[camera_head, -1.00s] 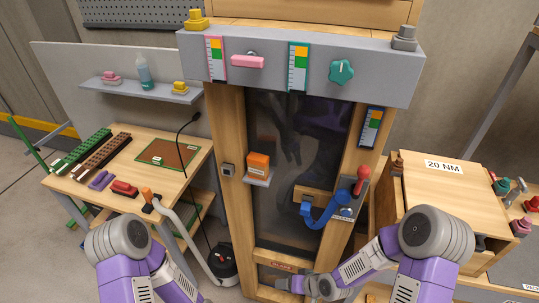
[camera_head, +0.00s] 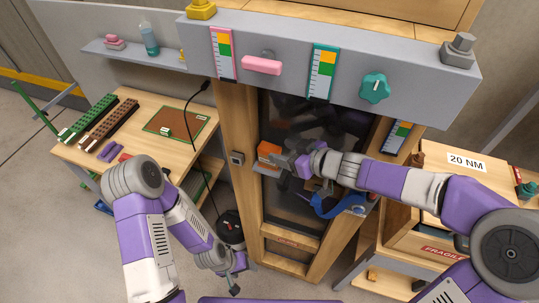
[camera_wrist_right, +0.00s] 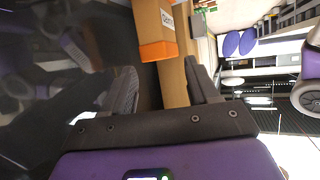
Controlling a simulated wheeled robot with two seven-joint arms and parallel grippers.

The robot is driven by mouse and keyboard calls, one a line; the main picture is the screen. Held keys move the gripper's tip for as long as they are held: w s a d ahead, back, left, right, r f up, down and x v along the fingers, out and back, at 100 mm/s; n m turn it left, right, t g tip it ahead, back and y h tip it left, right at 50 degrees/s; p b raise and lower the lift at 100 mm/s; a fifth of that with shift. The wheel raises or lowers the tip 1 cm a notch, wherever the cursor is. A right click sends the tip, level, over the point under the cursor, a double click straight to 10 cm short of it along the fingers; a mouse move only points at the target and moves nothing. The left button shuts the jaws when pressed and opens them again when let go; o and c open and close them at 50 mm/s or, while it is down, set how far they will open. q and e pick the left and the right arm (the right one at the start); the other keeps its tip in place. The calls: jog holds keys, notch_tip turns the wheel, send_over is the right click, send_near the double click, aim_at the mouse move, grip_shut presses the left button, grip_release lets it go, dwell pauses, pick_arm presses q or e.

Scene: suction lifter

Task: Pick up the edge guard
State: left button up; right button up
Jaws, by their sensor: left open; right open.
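No label that I can read names the edge guard, so I cannot be sure which thing it is. My left gripper (camera_head: 236,278) is low, near the floor, open and empty.
The wooden frame (camera_head: 240,125) surrounds the pane, with a grey panel (camera_head: 300,75) above. A blue handle (camera_head: 325,207) is just below my right wrist. A workbench (camera_head: 150,150) with green and brown strips stands left. A black round device (camera_head: 230,228) is beside my left arm.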

aim_at(272, 148)
jog(key=b+x, duration=0.2)
jog(key=x, duration=0.2)
jog(key=shift+w+a+f, duration=0.15)
jog(key=shift+w+a, duration=0.05)
jog(key=shift+a, duration=0.1)
jog(key=shift+s, duration=0.2)
jog(key=shift+w+d, duration=0.1)
jog(key=c, duration=0.9)
